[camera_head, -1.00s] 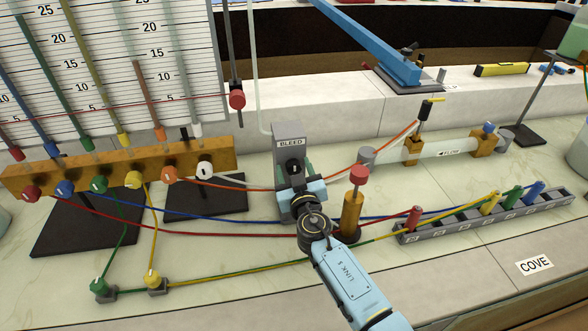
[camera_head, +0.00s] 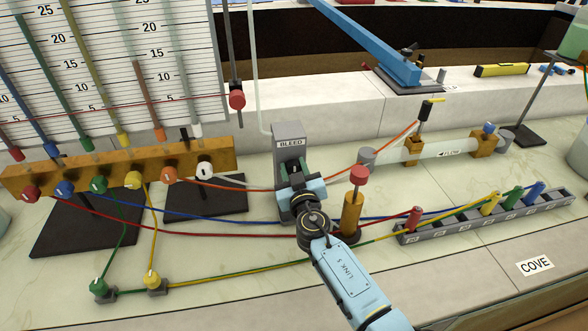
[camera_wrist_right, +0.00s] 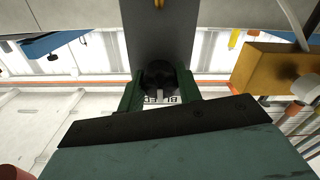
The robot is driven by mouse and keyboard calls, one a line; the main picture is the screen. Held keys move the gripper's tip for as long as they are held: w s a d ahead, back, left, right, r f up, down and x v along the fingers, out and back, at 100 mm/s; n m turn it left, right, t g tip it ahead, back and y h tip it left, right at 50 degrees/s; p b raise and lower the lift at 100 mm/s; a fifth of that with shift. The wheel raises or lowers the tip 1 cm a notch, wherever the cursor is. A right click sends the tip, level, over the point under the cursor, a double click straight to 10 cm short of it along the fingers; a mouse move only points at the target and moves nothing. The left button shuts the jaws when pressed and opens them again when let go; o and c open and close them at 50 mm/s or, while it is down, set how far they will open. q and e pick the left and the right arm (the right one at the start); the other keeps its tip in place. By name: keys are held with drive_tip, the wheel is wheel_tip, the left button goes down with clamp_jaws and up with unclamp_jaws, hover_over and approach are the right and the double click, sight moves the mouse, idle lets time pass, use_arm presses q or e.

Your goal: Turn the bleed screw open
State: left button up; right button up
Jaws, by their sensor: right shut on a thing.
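The bleed screw (camera_wrist_right: 158,75) is a dark round knob with a pale mark, on the face of the grey post marked BLEED (camera_head: 290,131). My right gripper (camera_head: 292,170) is at the front of this post, below the label. In the right wrist view the green fingers of my right gripper (camera_wrist_right: 160,84) lie on both sides of the knob and are shut on it. The label shows upside down behind the fingers and is partly covered. In the head view the gripper and wrist hide the screw. My left gripper is not in view.
A brass cylinder with a red top (camera_head: 352,210) stands close to the right of my wrist. Coloured tubes cross the bench around the post. The brass manifold (camera_head: 200,157) is at left, the grey numbered rack (camera_head: 480,216) at right. The front bench strip is mostly clear.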

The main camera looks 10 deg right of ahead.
drive_tip(key=n+b, duration=0.1)
drive_tip(key=n, duration=0.4)
drive_tip(key=shift+f+b, duration=0.1)
drive_tip(key=shift+b, duration=0.25)
drive_tip(key=n, duration=0.3)
drive_tip(key=shift+n, duration=0.3)
drive_tip(key=n, duration=0.2)
drive_tip(key=shift+n+b, duration=0.35)
drive_tip(key=shift+n, duration=0.05)
drive_tip(key=n, duration=0.2)
drive_tip(key=shift+n, duration=0.4)
drive_tip(key=n, duration=0.3)
drive_tip(key=shift+n+p, duration=0.3)
drive_tip(key=n+p, duration=0.1)
drive_tip(key=n, duration=0.4)
drive_tip(key=shift+n, duration=0.3)
